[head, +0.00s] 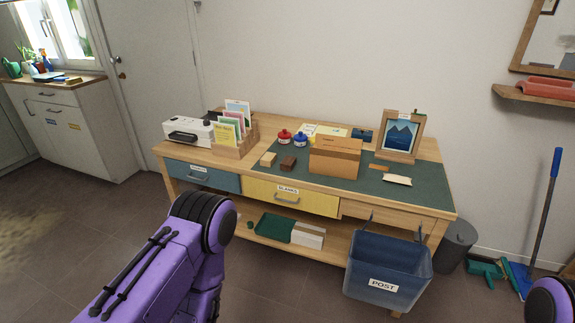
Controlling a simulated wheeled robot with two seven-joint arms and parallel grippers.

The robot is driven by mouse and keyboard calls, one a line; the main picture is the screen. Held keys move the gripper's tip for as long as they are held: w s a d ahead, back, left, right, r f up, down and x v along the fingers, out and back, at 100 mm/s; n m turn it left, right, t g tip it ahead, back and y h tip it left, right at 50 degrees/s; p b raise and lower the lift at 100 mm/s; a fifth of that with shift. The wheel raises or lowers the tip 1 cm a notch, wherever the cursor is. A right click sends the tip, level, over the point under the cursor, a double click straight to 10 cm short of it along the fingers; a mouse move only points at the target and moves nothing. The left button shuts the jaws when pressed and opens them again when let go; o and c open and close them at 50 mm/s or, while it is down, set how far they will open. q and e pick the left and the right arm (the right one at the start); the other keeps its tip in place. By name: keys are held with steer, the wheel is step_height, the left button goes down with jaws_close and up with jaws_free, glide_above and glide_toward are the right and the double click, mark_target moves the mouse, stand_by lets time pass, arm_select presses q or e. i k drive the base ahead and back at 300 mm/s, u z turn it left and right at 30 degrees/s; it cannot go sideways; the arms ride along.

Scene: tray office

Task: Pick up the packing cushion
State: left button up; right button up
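A small flat cream-coloured piece (397,180), which looks like the packing cushion, lies on the right part of the green desk mat (345,185). It is in front of the framed mountain picture, and nothing touches it from above. It is too small to make out its surface. My purple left arm shows at the lower left, in front of the desk and well away from the piece. A bit of my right arm shows at the lower right edge. Neither gripper is in view.
The desk (290,211) also bears a cardboard box (334,162), a picture frame (401,135), a card rack (236,148), a white machine (188,131) and stamps. A broom (540,220) leans on the wall.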

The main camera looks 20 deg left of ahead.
mark_target(394, 178)
steer(key=z, duration=0.25)
steer(key=i, duration=1.4)
steer(key=z, duration=0.3)
